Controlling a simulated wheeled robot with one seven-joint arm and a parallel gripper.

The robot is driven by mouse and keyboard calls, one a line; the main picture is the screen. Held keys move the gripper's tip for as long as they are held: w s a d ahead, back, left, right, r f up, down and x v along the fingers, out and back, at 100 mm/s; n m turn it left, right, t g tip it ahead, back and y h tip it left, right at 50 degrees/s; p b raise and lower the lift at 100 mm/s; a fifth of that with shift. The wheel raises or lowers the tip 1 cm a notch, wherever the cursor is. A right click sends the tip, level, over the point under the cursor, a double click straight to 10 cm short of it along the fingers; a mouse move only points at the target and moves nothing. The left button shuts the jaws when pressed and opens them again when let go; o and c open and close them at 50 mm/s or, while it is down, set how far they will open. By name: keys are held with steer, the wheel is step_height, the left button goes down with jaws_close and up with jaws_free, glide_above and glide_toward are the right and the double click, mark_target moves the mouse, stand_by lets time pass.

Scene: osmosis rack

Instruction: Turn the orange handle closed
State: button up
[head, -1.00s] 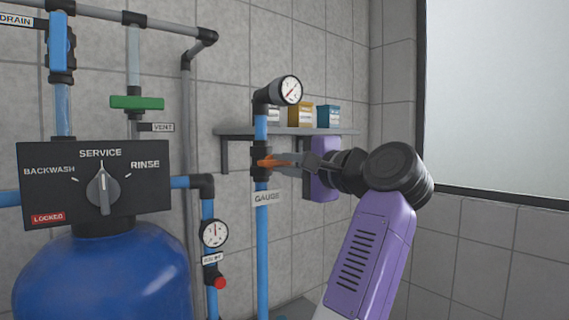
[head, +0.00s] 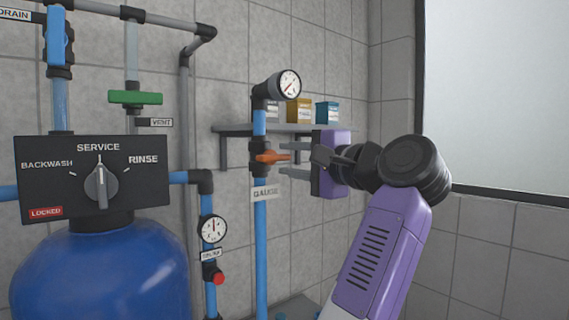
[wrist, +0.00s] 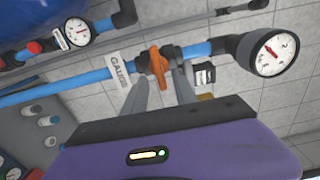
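The orange handle (head: 271,157) sits on a black valve body on the blue vertical pipe (head: 261,225), above the GAUGE label. It lies crosswise to the pipe, pointing right. In the wrist view the handle (wrist: 158,62) also crosses the pipe. My gripper (head: 284,159) is just right of the handle, with one grey finger above it and one below. The fingers are spread, with a gap to the handle on each side. In the wrist view the fingertips of my gripper (wrist: 158,76) straddle the handle's near end.
A pressure gauge (head: 288,84) tops the same pipe. A wall shelf (head: 230,128) with small boxes stands behind. A blue tank (head: 100,275) with a selector panel (head: 60,165), a green handle (head: 135,97) and another gauge (head: 213,229) stand left. The right side is clear.

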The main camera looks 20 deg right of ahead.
steer(key=b+v, duration=0.1)
steer(key=v, duration=0.4)
steer(key=shift+s, duration=0.2)
steer(key=shift+d, duration=0.1)
steer(key=d+r+t+h, duration=0.3)
steer(key=d+r+t, duration=0.1)
steer(key=r, duration=0.2)
steer(key=s+a+f+n+t+h+b, duration=0.15)
steer(key=s+f+n, duration=0.45)
steer(key=f, duration=1)
steer(key=s+f+n+h+b, duration=0.1)
steer(key=s+f+n+h, duration=0.35)
steer(key=f, duration=1.25)
steer(key=s+a+f+n+g+y, duration=0.1)
steer(key=s+a+f+g, duration=0.1)
steer(key=s+f, duration=0.7)
steer(key=s+a+f+n+g+y+b, duration=0.1)
steer(key=s+a+f+g, duration=0.1)
steer(key=s+f, duration=0.7)
steer(key=s+a+f+n+g+y, duration=0.1)
steer(key=s+f+g, duration=0.3)
steer(key=s+f, duration=0.5)
steer(key=s+a+n, duration=0.1)
steer(key=s, duration=0.8)
steer(key=shift+a+b, duration=0.15)
steer(key=shift+b, duration=0.2)
